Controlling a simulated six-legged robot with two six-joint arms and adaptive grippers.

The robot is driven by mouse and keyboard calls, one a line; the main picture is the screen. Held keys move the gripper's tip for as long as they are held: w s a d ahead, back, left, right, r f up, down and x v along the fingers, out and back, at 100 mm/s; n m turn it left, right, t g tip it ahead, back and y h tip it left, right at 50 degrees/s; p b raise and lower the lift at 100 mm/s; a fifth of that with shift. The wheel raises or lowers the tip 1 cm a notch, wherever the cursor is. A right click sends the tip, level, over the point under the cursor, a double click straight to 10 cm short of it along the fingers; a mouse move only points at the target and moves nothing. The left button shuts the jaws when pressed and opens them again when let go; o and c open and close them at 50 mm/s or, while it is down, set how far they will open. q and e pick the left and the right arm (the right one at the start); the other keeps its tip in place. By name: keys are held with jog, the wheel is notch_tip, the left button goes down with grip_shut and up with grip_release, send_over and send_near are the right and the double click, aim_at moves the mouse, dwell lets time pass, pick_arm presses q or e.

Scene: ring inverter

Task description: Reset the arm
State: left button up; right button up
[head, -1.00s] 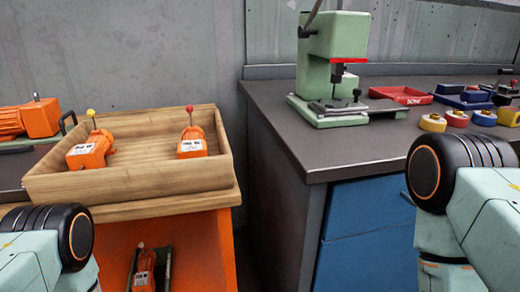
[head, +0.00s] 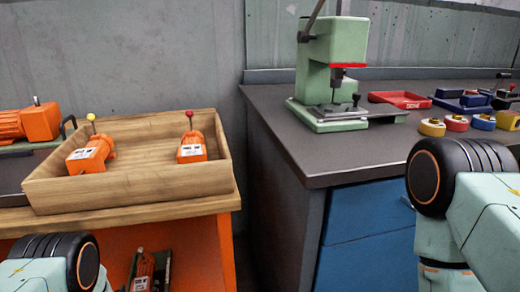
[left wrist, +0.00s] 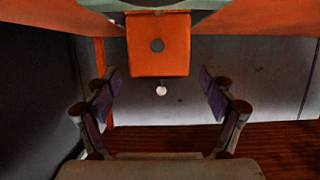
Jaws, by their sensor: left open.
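My left gripper (left wrist: 159,78) shows in the left wrist view with its two fingers spread wide and nothing held between them. An orange block (left wrist: 160,42) with a grey round spot lies ahead of the gap, and a small pale ball (left wrist: 161,90) shows just below it. I see no finger touching either. In the head view only my left arm link shows at the lower left; its gripper is out of sight there. My right arm link shows at the right edge, and its gripper is not in view.
A wooden tray (head: 130,198) holds two orange devices (head: 91,153) with ball-topped levers. Another orange device (head: 143,272) sits in the space below, partly dark. A dark workbench (head: 300,140) at right bears a green press (head: 334,60), a red tray (head: 400,99) and coloured rings (head: 456,122).

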pick_arm(q)
jog(key=shift+w+a+r+p, duration=0.1)
jog(key=shift+w+r+p, duration=0.35)
jog(key=shift+r+p, duration=0.4)
notch_tip(320, 180, up, 5)
jog(key=p, duration=0.5)
jog(key=shift+f, duration=0.15)
